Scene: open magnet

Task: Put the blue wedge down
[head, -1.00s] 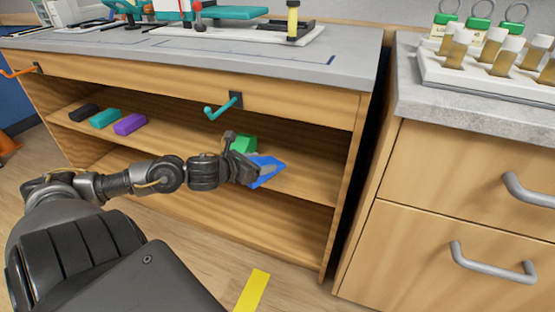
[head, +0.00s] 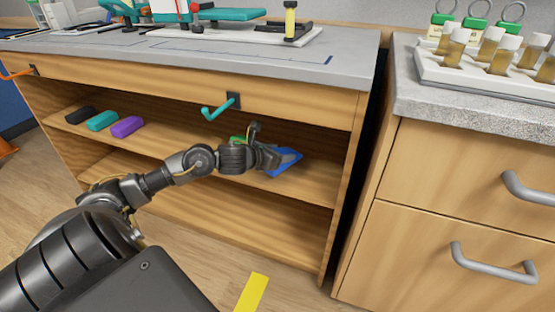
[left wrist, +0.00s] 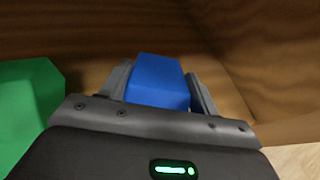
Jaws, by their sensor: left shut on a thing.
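The blue wedge (head: 285,161) is at the end of my left arm, over the right part of the upper shelf in the open cabinet. My left gripper (head: 270,158) is shut on it. In the left wrist view the blue wedge (left wrist: 158,82) sits between both fingers of the left gripper (left wrist: 160,90). I cannot tell whether the wedge touches the shelf. My right gripper is not in view.
A green block (left wrist: 28,105) stands left of the gripper; in the head view my arm mostly hides it. Purple (head: 127,126), teal (head: 102,120) and black (head: 80,115) blocks lie on the shelf's left part. A teal hook handle (head: 221,107) juts out above the shelf (head: 170,141).

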